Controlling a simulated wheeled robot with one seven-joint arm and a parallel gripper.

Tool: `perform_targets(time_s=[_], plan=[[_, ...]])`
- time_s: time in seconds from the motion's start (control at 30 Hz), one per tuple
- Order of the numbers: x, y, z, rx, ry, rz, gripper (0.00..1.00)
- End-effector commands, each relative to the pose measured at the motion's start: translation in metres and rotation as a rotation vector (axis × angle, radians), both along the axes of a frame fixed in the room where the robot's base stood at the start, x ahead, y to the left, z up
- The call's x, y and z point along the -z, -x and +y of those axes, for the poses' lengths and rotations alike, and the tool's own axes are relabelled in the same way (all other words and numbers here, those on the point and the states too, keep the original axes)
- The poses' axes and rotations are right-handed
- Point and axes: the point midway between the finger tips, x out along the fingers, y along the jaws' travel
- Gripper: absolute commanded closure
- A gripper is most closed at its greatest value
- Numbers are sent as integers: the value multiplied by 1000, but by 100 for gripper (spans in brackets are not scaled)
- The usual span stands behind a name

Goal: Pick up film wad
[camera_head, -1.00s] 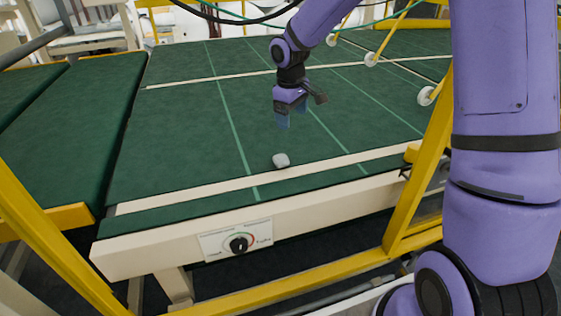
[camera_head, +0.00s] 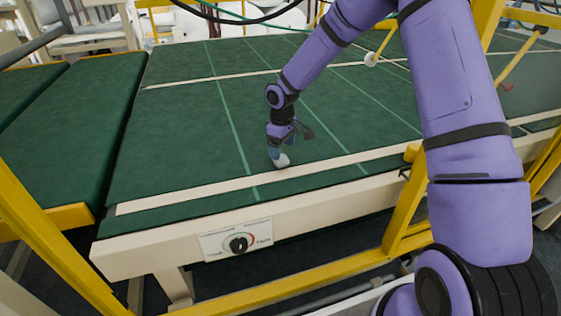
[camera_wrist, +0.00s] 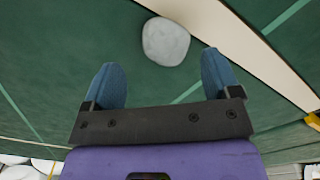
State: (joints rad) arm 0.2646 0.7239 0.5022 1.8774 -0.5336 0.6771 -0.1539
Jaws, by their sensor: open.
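The film wad (camera_head: 283,160) is a small, pale grey-white rounded lump lying on the green belt surface (camera_head: 180,150), close to the cream strip near the front edge. My gripper (camera_head: 275,160) is low over the belt, right at the wad, and partly overlaps it in the head view. In the wrist view the wad (camera_wrist: 166,41) lies beyond the fingertips, roughly centred between them. My gripper (camera_wrist: 160,75) has its two blue fingers spread wide with nothing between them. Whether a finger touches the wad cannot be told.
A control knob (camera_head: 239,244) sits on the table's cream front rail. Yellow frame bars (camera_head: 408,205) stand at the front right and left. Cream strips and light green lines cross the belt. The belt around the wad is clear.

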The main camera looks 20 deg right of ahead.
Motion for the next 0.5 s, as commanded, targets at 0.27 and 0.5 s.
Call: perform_targets(time_s=[0.27, 0.5], plan=[[33, 5, 7, -1, -1, 2, 17], [52, 4, 6, 0, 0, 0, 17]])
